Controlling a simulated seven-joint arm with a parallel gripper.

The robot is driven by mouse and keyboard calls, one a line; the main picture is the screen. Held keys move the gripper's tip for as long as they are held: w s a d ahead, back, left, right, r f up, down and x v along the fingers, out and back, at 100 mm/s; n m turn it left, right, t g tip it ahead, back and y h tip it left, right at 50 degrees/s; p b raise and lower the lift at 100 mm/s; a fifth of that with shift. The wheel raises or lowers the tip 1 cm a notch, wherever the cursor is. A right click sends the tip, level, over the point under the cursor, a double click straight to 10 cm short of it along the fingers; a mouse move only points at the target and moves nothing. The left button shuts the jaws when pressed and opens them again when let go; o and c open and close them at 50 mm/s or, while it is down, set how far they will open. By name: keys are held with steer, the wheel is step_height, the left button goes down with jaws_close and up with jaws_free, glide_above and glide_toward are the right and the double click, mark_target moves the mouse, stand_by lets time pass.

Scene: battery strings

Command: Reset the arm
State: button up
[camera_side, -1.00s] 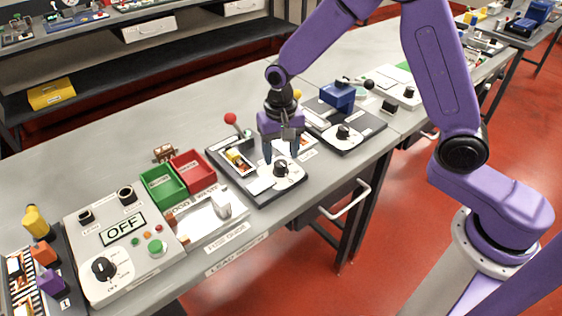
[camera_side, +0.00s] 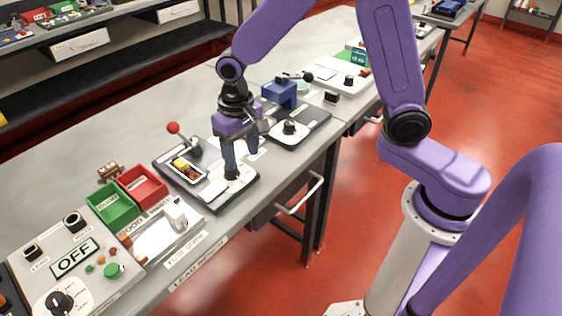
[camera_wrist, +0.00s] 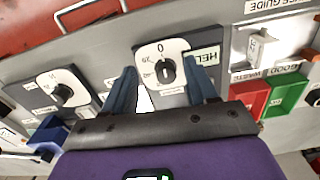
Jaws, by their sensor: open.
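My gripper (camera_side: 240,160) is above the dial station on the bench, pointing down. Its two dark blue fingers are apart with nothing held between them. In the wrist view the fingers (camera_wrist: 160,75) stand on either side of the black dial knob (camera_wrist: 166,71), which sits on a white plate marked with 0. In the side view the knob (camera_side: 233,173) is close below the fingertips. Whether the fingers touch the knob cannot be told.
Green (camera_side: 112,207) and red (camera_side: 143,187) bins stand left of the station, near a panel reading OFF (camera_side: 74,258). Right of it is another dial board (camera_side: 310,128) with a blue block (camera_side: 279,94).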

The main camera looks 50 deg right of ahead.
steer(key=s+d+r+n, duration=0.2)
steer(key=s+d+n, duration=0.1)
steer(key=s, duration=0.5)
steer(key=s+d+r+n, duration=0.2)
steer(key=s+d+n, duration=0.1)
steer(key=s+n, duration=0.3)
steer(key=s+d+r+n, duration=0.2)
steer(key=s+d+n, duration=0.1)
steer(key=s, duration=0.7)
steer(key=shift+d+r+n, duration=0.25)
steer(key=shift+d+n, duration=0.15)
steer(key=shift+n, duration=0.3)
